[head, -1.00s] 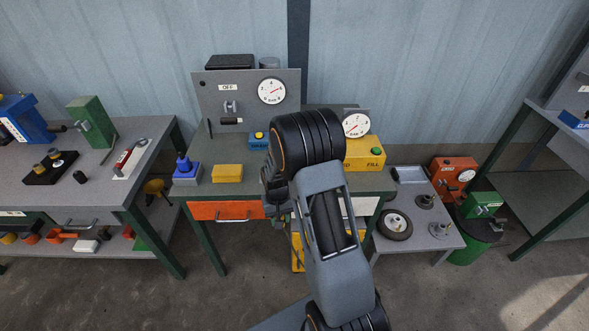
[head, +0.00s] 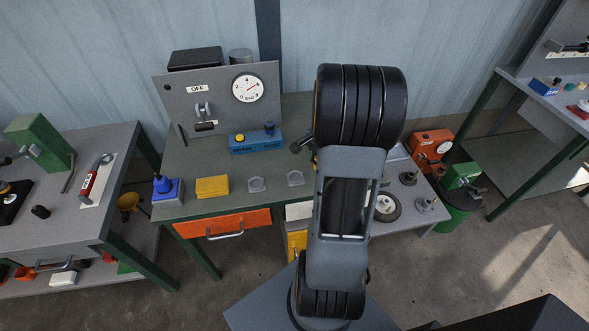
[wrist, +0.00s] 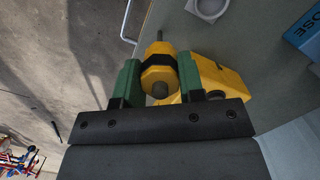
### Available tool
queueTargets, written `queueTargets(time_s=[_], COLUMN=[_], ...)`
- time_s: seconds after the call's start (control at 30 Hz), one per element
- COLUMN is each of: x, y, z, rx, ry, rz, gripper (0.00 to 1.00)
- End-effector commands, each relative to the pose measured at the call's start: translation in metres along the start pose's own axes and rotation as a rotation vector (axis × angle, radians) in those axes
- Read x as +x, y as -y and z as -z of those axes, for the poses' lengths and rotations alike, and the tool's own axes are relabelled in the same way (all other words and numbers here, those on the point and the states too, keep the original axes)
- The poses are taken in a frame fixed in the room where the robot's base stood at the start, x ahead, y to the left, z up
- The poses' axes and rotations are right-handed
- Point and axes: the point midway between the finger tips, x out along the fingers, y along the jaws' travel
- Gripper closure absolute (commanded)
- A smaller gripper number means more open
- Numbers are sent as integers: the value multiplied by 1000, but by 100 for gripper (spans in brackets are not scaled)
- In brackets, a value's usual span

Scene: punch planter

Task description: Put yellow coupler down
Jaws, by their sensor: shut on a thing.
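The yellow coupler (wrist: 159,72) has a dark band and a thin pin at its far end. In the wrist view it sits between the two green fingers of my gripper (wrist: 158,84), which is shut on it. The coupler appears over the front edge of the green-grey bench (wrist: 250,35), though its height above the bench is unclear. A larger yellow object (wrist: 218,76) lies just beyond it to the right, partly hidden by a finger. In the head view my arm hides the gripper and coupler.
Grey ring-shaped holders stand on the bench (head: 256,184) (head: 295,178). A yellow block (head: 212,186), a blue knobbed block (head: 167,189) and a blue box (head: 256,142) stand nearby. A gauge panel (head: 218,97) rises behind.

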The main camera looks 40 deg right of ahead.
Motion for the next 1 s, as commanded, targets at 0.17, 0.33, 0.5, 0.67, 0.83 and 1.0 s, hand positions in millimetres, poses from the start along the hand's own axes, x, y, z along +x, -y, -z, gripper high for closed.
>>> queueTargets(time_s=[0.17,0.33,0.5,0.67,0.83,1.0], x=[25,52,66,72,92,105], y=[41,62,72,77,80,80], z=[-8,-9,-9,-9,-8,-6], rx=[-4,-2,1,1,3,2], ry=[4,1,0,0,2,0], rz=[-4,-2,0,0,-2,1], gripper=[97,97,97,97,97,97])
